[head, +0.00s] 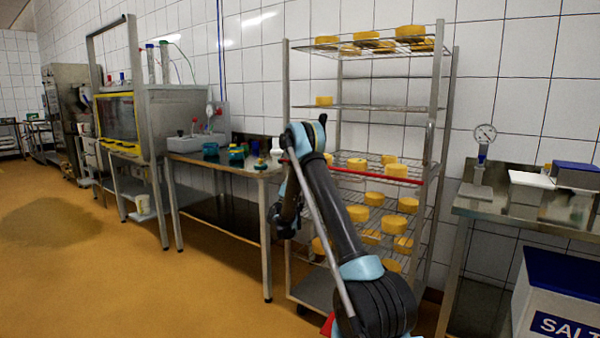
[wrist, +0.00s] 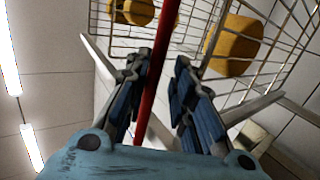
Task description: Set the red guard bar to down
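The red guard bar (head: 375,176) runs roughly level across the front of the wire rack at mid height in the head view. Its left part is hidden behind my arm. In the wrist view the red bar (wrist: 161,65) passes lengthwise between the two fingers of my gripper (wrist: 162,72). The fingers are apart, with a clear gap between the bar and the right finger. The bar lies closer to the left finger; contact cannot be told. In the head view my arm hides the fingertips.
The rack (head: 437,90) holds several yellow cheeses (head: 410,205) on its shelves. A steel table (head: 265,172) stands to the left, and another bench (head: 470,208) with a gauge (head: 482,150) to the right. A salt bin (head: 545,300) is at lower right. The floor at left is open.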

